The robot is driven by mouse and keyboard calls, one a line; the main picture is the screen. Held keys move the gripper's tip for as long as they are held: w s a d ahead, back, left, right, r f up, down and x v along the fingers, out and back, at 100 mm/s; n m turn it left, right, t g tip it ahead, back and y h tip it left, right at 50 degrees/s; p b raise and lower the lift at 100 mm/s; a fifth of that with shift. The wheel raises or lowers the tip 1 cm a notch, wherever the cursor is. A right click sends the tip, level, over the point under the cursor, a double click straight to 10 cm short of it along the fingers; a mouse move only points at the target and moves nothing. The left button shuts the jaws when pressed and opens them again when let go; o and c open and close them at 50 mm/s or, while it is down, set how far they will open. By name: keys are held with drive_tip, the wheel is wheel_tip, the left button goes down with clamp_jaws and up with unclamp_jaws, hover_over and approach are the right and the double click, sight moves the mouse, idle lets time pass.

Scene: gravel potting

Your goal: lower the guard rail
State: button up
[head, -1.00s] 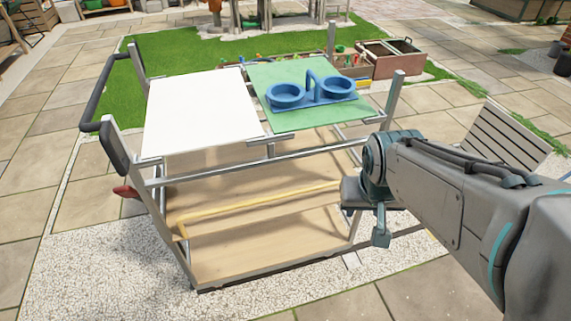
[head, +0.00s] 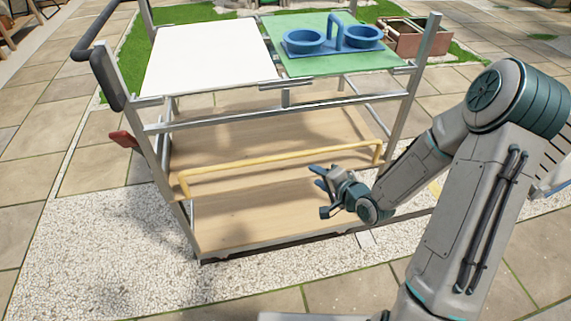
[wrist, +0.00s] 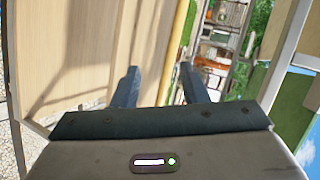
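The guard rail is a yellow bar (head: 265,160) with short bent ends. In the wrist view the rail (wrist: 177,48) runs upright beyond the fingertips (wrist: 158,70), nearer the right finger. No contact shows. The shelf board (wrist: 70,55) fills the left of that view.
The cart's top holds a white board (head: 205,55) and a green mat (head: 370,62) with a blue two-ring holder (head: 330,38). A metal crossbar (head: 250,115) and corner posts (head: 424,70) frame the shelves. A red pedal-like part (head: 123,139) sticks out left. Gravel lies in front.

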sight(286, 157)
drive_tip(key=w+a+f, duration=0.1)
drive_tip(key=w+a, duration=0.2)
drive_tip(key=w+a+f+m+t+y+b, duration=0.1)
drive_tip(key=w+a, duration=0.2)
drive_tip(key=w, duration=0.1)
drive_tip(key=w+a+f+m+y+b, duration=0.1)
drive_tip(key=w+a, duration=0.2)
drive_tip(key=a, duration=0.1)
drive_tip(key=shift+w+t, duration=0.3)
drive_tip(key=shift+c, duration=0.3)
drive_tip(key=shift+f, duration=0.1)
clamp_jaws()
